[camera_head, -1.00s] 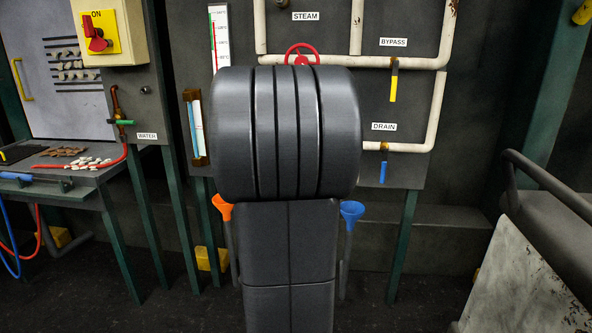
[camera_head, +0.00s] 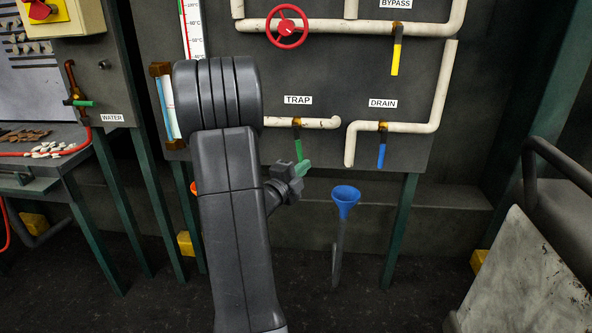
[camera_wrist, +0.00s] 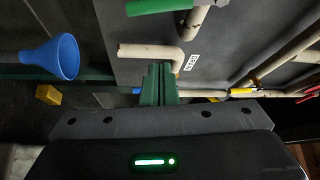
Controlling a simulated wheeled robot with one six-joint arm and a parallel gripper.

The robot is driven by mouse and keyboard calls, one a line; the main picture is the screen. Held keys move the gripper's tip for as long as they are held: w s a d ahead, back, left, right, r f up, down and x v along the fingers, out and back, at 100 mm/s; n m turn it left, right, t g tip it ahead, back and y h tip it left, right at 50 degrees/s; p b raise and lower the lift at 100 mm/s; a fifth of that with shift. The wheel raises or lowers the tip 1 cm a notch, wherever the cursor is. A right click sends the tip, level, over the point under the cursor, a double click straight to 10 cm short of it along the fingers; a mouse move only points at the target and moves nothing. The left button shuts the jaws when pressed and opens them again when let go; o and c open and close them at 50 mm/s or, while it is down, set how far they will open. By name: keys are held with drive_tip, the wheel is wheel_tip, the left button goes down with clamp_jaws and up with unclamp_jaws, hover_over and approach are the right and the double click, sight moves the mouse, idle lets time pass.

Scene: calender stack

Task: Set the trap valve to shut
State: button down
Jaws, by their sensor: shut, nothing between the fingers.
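The trap valve's green lever (camera_head: 299,148) hangs down under the TRAP label (camera_head: 298,100), across its horizontal pipe (camera_head: 325,123). The lever's lower end is close to my gripper in the head view. My gripper (camera_head: 302,169) has green fingers and is just below the lever. In the wrist view the fingers (camera_wrist: 158,84) are closed together and empty. The green lever (camera_wrist: 160,5) shows at the top edge there, apart from the fingers and partly cut off. In the head view my arm hides the left part of the trap pipe.
The drain valve's blue lever (camera_head: 382,155) and the bypass valve's yellow lever (camera_head: 396,58) hang down to the right. A red handwheel (camera_head: 287,27) is above. A blue funnel (camera_head: 344,200) stands below right. A pale tilted panel (camera_head: 525,285) is at the right.

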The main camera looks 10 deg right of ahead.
sight(302, 155)
drive_tip(key=w+d+b, duration=0.1)
drive_tip(key=w, duration=0.5)
drive_tip(key=shift+w, duration=0.15)
drive_tip(key=shift+d, duration=0.1)
drive_tip(key=shift+w+a+f+m+g+y+b, duration=0.1)
drive_tip(key=shift+w+a+m+g+y+b, duration=0.15)
drive_tip(key=shift+a+m, duration=0.25)
drive_tip(key=shift+a+f+m+g+y+b, duration=0.1)
drive_tip(key=shift+a+m+g, duration=0.25)
drive_tip(key=shift+m, duration=0.25)
